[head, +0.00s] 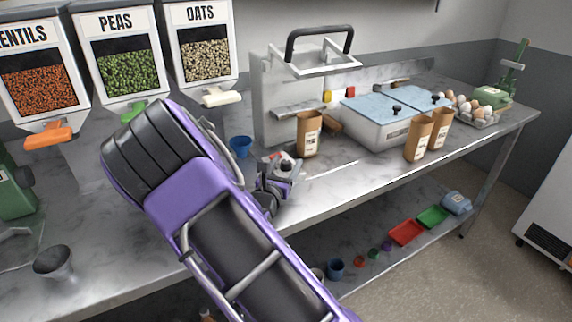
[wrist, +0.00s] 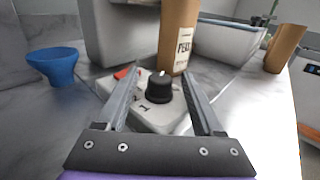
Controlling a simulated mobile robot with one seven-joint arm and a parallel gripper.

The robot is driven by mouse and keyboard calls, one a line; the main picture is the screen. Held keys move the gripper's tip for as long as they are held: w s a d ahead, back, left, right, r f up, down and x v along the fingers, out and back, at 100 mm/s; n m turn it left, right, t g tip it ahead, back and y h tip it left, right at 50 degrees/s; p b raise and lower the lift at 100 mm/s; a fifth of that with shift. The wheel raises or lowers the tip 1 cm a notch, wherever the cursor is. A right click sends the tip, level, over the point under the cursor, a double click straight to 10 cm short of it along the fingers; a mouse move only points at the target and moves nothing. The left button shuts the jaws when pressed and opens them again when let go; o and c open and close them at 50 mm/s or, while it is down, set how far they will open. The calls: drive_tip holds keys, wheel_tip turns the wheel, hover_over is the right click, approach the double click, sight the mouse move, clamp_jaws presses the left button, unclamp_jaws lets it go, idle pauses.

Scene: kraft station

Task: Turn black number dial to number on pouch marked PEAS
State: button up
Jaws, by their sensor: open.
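The black dial (wrist: 159,88) sits on a light grey block with printed numbers, partly readable, in the wrist view. A white mark shows on its far top edge. The dial (head: 286,166) is small in the head view. My gripper (wrist: 160,76) is open, its fingers on either side of the dial with visible gaps; it also shows in the head view (head: 277,180). A brown pouch (wrist: 178,30) stands upright just behind the block, its label starting with what looks like PE; it also shows in the head view (head: 309,146). Its number is not readable.
Two other brown pouches (head: 418,140) stand further right. A blue cup (head: 240,146) is left of the dial. A white machine with a black handle (head: 318,40) stands behind. A blue-lidded container (head: 375,118) and eggs (head: 478,110) are right. Dispensers (head: 118,65) line the back left.

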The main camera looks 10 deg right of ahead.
drive_tip(key=p+v, duration=0.1)
drive_tip(key=v, duration=1.6)
drive_tip(key=shift+s, duration=0.25)
